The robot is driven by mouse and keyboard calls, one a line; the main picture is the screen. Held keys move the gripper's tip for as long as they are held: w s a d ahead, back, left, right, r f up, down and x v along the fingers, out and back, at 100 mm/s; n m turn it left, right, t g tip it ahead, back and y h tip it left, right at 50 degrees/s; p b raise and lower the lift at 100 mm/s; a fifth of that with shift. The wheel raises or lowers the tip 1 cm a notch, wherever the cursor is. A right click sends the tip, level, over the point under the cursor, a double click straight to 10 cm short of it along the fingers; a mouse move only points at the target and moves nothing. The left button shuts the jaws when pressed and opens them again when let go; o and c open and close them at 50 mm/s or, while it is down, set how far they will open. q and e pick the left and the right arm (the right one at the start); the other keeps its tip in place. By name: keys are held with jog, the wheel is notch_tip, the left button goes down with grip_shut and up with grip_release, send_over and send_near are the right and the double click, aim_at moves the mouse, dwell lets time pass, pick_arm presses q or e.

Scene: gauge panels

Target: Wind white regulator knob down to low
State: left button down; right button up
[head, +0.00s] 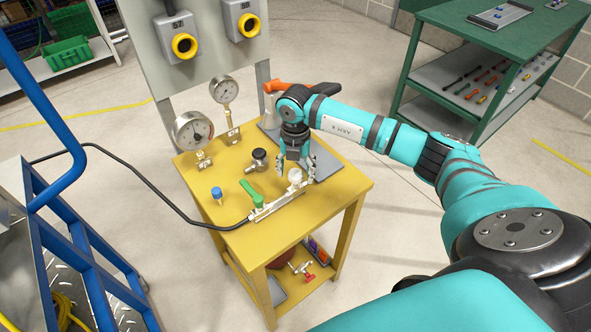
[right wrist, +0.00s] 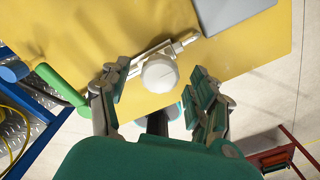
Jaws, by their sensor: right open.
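The white regulator knob (head: 295,175) sits on a metal fitting near the right side of the yellow table (head: 230,240). In the right wrist view the round white knob (right wrist: 160,73) lies just ahead of the fingertips, between their lines. My right gripper (head: 294,163) points down at the knob from above; its two fingers are open (right wrist: 158,100) on either side of it, and I cannot tell whether they touch it. Two dial gauges, a large one (head: 193,131) and a smaller one (head: 224,90), stand at the table's back. My left gripper is not in view.
A green-handled valve (head: 251,191) sits on the same metal line, with a black hose (head: 130,173) running left. A blue knob (head: 217,193) and a dark fitting (head: 259,160) stand nearby. An orange-handled tool (head: 290,88) is behind my arm. A blue cart (head: 70,230) stands left.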

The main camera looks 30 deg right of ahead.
aim_at(296, 173)
notch_tip(296, 173, up, 12)
dwell(0.4)
jog(key=shift+f, duration=0.1)
